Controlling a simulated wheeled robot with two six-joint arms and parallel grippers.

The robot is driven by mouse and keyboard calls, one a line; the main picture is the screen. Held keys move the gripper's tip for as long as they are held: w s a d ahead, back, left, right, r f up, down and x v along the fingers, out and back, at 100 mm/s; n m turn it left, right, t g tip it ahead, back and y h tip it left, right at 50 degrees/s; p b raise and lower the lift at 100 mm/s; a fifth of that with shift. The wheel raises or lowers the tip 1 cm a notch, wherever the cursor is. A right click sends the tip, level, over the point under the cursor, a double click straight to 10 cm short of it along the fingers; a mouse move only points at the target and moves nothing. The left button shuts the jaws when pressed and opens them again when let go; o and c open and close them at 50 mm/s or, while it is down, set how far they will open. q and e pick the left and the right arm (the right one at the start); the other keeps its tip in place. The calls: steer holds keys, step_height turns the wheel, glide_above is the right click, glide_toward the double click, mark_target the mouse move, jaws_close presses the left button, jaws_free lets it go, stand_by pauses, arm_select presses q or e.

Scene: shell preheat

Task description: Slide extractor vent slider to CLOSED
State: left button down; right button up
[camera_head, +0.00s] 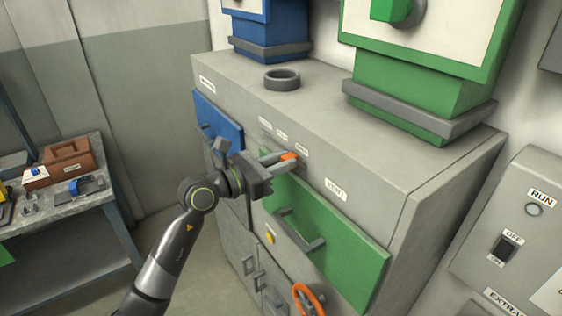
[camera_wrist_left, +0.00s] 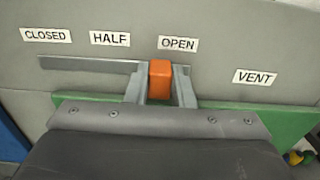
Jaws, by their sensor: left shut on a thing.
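The vent slider is an orange knob (camera_wrist_left: 160,80) on a dark horizontal slot (camera_wrist_left: 85,64) in the grey cabinet face. In the left wrist view the knob is below the OPEN label (camera_wrist_left: 178,43), at the slot's right part. The HALF label (camera_wrist_left: 110,38) and the CLOSED label (camera_wrist_left: 45,35) are to its left. My left gripper (camera_wrist_left: 160,90) is shut on the knob, one finger on each side. In the head view the left gripper (camera_head: 277,160) reaches the cabinet front at the orange knob (camera_head: 289,156). My right gripper is not in view.
A green drawer front (camera_head: 330,245) with a handle is below the slider, and a blue door (camera_head: 218,122) is to the left. An orange handwheel (camera_head: 308,299) is lower down. A workbench (camera_head: 85,196) stands at the left. A switch panel (camera_head: 515,235) is at the right.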

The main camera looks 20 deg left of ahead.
arm_select(q)
steer(key=w+a+b, duration=0.2)
steer(key=a+b, duration=0.1)
steer(key=w+a+b, duration=0.5)
steer(key=a+b, duration=0.1)
steer(key=shift+w+a+f, duration=0.25)
steer(key=shift+a+f, duration=0.05)
steer(key=shift+a, duration=0.1)
steer(key=shift+w+a+r+b, duration=0.15)
steer(key=shift+w+a+b, duration=0.2)
steer(key=shift+a+b, duration=0.1)
steer(key=shift+r, duration=0.2)
steer(key=c, duration=1.5)
jaws_free()
steer(key=shift+o, duration=1.3)
steer(key=shift+w+a+f, duration=0.1)
